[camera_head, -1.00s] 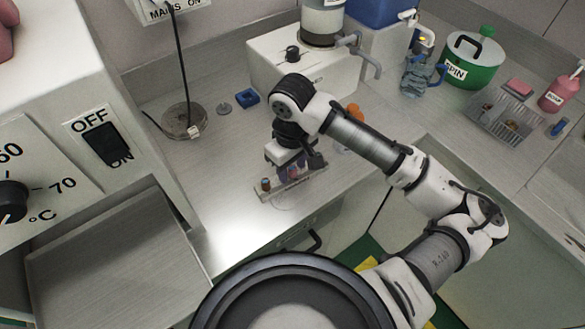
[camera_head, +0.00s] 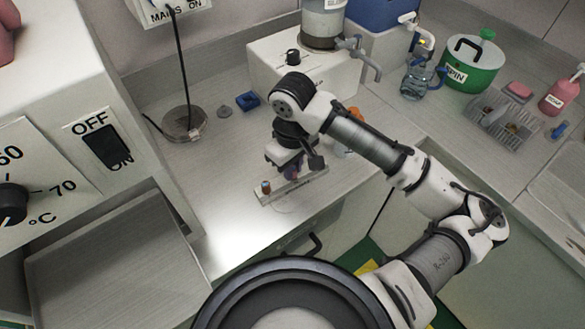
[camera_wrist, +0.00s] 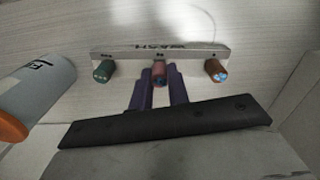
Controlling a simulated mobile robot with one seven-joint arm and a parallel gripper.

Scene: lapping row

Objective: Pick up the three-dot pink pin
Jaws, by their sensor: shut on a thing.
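A light rack marked WASH (camera_wrist: 130,52) lies on the worktop and also shows in the head view (camera_head: 305,186). In the wrist view it carries a green pin (camera_wrist: 103,72) at left, a pink pin (camera_wrist: 159,72) in the middle and an orange-brown pin (camera_wrist: 216,70) at right. Dot marks on the pin ends are too small to count surely. My gripper (camera_wrist: 160,82), with purple fingers, is shut on the pink pin, which is still at the rack. In the head view my gripper (camera_head: 292,173) points down at the rack and hides part of it.
A white bottle with an orange cap (camera_wrist: 40,90) stands close left of the rack in the wrist view. In the head view, a blue block (camera_head: 247,101) and a round plate (camera_head: 183,122) lie behind. The worktop left of the rack is clear.

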